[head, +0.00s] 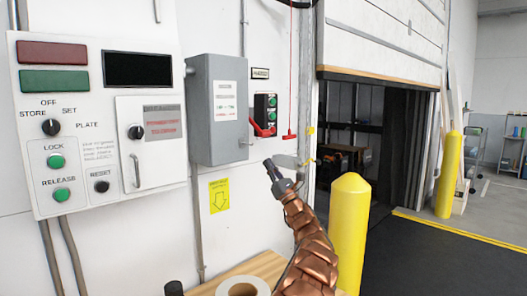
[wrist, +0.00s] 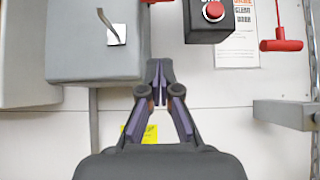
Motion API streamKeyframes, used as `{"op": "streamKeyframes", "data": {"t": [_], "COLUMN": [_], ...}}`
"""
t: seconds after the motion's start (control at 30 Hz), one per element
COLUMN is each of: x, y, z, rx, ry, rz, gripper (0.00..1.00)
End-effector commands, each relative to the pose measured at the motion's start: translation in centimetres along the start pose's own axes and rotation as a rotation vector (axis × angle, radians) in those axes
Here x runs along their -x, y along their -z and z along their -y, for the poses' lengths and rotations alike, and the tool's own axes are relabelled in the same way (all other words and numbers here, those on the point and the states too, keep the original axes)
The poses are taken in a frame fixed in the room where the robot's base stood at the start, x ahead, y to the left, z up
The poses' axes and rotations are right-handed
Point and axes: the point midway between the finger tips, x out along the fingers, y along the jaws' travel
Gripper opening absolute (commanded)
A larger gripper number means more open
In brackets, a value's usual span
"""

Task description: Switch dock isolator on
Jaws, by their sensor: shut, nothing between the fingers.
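A grey wall box (head: 217,110) hangs right of the control panel in the head view; I take it for the dock isolator. In the wrist view, its grey side face (wrist: 75,45) fills the upper left, with a small metal lever (wrist: 115,33) on it. Its printed label is too small to read. My gripper (head: 268,163) is right of the box and below it in the head view. In the wrist view, the gripper (wrist: 159,75) is shut and empty, its tips right of the lever and apart from it.
A black button box (head: 265,112) with a red part is right of the isolator. A red pull handle (head: 289,136) hangs from a cord. A metal bracket (wrist: 285,113) juts out at right. A yellow bollard (head: 349,230), a wooden top and a tape roll (head: 243,289) are below.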

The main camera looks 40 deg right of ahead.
Motion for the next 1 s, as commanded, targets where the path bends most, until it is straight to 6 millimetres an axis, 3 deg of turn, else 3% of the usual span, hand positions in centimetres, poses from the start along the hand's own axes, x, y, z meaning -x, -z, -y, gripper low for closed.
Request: {"op": "streamKeyframes", "data": {"t": [0.6, 1.0], "x": [-7.2, -9.5], "y": [0.1, 0.1], "z": [-0.4, -0.4], "rx": [0.001, 0.001], "ry": [-0.008, -0.007], "rz": [-0.001, -0.001], "gripper": [0.00, 0.00]}}
